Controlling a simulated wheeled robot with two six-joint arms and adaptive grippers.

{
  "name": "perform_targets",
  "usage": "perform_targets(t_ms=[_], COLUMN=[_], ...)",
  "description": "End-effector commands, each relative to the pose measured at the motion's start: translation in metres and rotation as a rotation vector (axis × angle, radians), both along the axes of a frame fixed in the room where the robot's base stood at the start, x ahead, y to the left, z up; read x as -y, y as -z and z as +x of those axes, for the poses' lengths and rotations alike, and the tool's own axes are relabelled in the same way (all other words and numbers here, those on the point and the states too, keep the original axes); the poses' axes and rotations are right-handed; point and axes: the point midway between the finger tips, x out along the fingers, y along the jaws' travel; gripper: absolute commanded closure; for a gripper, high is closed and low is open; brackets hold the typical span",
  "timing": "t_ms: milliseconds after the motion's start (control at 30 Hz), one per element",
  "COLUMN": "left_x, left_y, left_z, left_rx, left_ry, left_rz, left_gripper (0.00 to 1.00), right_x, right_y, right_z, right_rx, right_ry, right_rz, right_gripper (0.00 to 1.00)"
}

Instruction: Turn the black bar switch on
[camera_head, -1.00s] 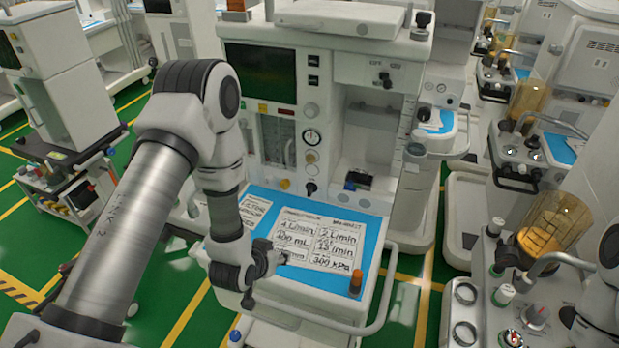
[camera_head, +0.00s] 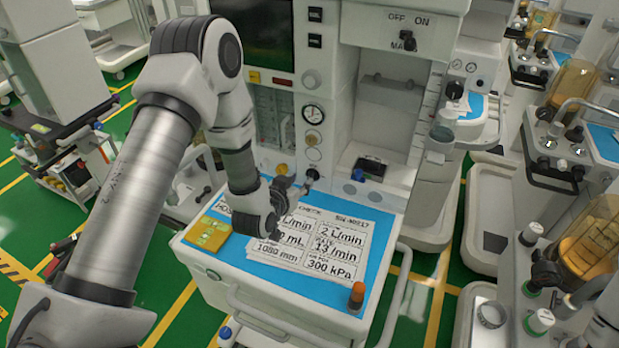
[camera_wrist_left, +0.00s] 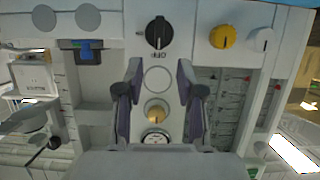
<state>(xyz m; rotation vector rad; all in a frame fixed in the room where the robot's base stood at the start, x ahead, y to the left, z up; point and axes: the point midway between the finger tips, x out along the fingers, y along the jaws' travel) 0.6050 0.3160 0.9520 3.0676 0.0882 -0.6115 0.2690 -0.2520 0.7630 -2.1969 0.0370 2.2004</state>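A dark bar-shaped switch (camera_head: 408,40) under OFF and ON labels sits high on the machine's front. A second black knob (camera_head: 312,176) is low on the panel, below the round gauge; in the left wrist view this black knob (camera_wrist_left: 158,33) has a bar-like grip and small lettering beside it. I cannot tell which is the task's switch. My left gripper (camera_head: 298,186) is close to the low knob. In the left wrist view my left gripper (camera_wrist_left: 160,78) is open and empty, with the knob beyond its fingertips, apparently apart from them. My right gripper is not clearly visible.
A yellow knob (camera_wrist_left: 223,37) is beside the low black knob. Another cart with amber canisters (camera_head: 592,245) stands at right.

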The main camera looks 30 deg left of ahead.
Motion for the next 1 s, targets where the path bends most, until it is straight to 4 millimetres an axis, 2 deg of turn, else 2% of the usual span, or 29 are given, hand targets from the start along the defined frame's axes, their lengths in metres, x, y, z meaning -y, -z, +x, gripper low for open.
perform_targets(t_ms=[200,300,600,667,700,733,1000], left_x=[-0.002,-0.002,-0.003,-0.003,-0.003,-0.003,-0.003], left_y=[0.013,0.019,0.023,0.023,0.023,0.023,0.023], left_z=[0.039,0.052,0.059,0.059,0.059,0.059,0.059], left_rx=[0.001,0.0,0.0,0.0,0.0,0.0,0.0], left_ry=[0.002,0.001,0.001,0.001,0.001,0.001,0.001], left_rz=[0.002,0.001,0.0,0.0,0.0,0.0,0.002], left_gripper=[0.62,0.62,0.62,0.8,0.94,1.0,1.0], right_x=[0.0,0.0,0.0,0.0,0.0,0.0,0.0], right_y=[-0.014,-0.017,-0.017,-0.017,-0.017,-0.017,-0.016], right_z=[0.0,0.0,0.0,0.0,0.0,0.0,0.0], right_rx=[0.001,0.0,0.001,0.001,0.001,0.001,0.001], right_ry=[0.0,0.0,0.0,0.0,0.0,0.0,0.0], right_rz=[0.0,0.0,0.0,0.0,0.0,0.0,0.0], right_gripper=[0.6,0.6,0.6,0.6,0.6,0.6,0.6])
